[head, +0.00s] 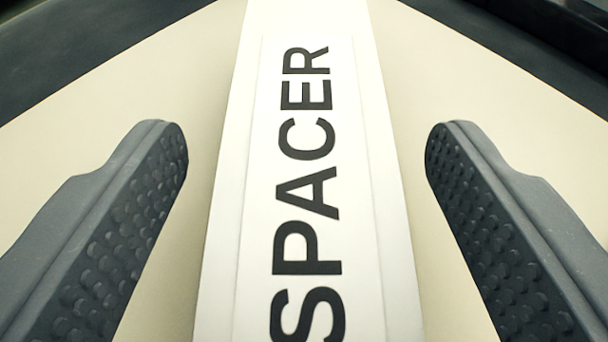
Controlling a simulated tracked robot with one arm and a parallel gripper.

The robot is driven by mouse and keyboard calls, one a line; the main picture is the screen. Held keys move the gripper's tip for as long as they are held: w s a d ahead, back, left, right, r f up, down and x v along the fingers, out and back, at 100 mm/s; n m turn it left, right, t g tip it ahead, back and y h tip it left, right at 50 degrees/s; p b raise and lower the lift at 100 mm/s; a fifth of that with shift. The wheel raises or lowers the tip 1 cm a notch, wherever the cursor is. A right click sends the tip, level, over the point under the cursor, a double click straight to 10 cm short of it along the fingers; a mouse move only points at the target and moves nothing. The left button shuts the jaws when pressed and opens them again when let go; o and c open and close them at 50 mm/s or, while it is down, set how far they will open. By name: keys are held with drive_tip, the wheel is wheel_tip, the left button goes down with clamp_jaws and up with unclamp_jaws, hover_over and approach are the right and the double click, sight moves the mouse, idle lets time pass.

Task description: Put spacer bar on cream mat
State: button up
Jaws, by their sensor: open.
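The white spacer bar (262,200), with SPACER printed on it in black, runs lengthwise through the middle of the head view. Its near and far ends are cut off by the picture edges. It appears to lie on the cream mat (95,115), which shows on both sides of it. My gripper (306,150) is open, with one dark studded finger on each side of the bar. Clear gaps show between each finger and the bar in the picture. I cannot tell how far the fingertips are above the mat.
Dark surface (75,30) shows beyond the mat's edges at the upper left and upper right. A dark raised shape (575,25) is partly seen in the top right corner. The mat beside the bar is bare.

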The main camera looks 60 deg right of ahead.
drive_tip(key=p+v, duration=0.4)
drive_tip(key=v, duration=0.8)
drive_tip(key=w+a+r+n+t+y, duration=0.1)
drive_tip(key=w+a+r+t+y, duration=0.15)
drive_tip(key=w+a+r, duration=0.4)
drive_tip(key=w+a+r+n+t+y, duration=0.2)
drive_tip(key=w+a+r+t, duration=0.15)
drive_tip(key=r, duration=0.55)
drive_tip(key=s+a+r+n+t+y, duration=0.1)
drive_tip(key=a+r+n+t+y, duration=0.15)
drive_tip(key=a+r, duration=0.5)
drive_tip(key=s+a+r+n+t+y, duration=0.1)
drive_tip(key=a+r+n+y, duration=0.3)
drive_tip(key=r, duration=0.6)
drive_tip(key=s+a+r+n, duration=0.1)
drive_tip(key=s+a+r, duration=0.2)
drive_tip(key=s+r, duration=0.4)
drive_tip(key=s+a+r+n+g, duration=0.1)
drive_tip(key=s+a+r, duration=0.2)
drive_tip(key=s+r, duration=0.5)
drive_tip(key=shift+s+a+r, duration=0.2)
drive_tip(key=shift+s+r, duration=0.05)
drive_tip(key=shift+s, duration=0.25)
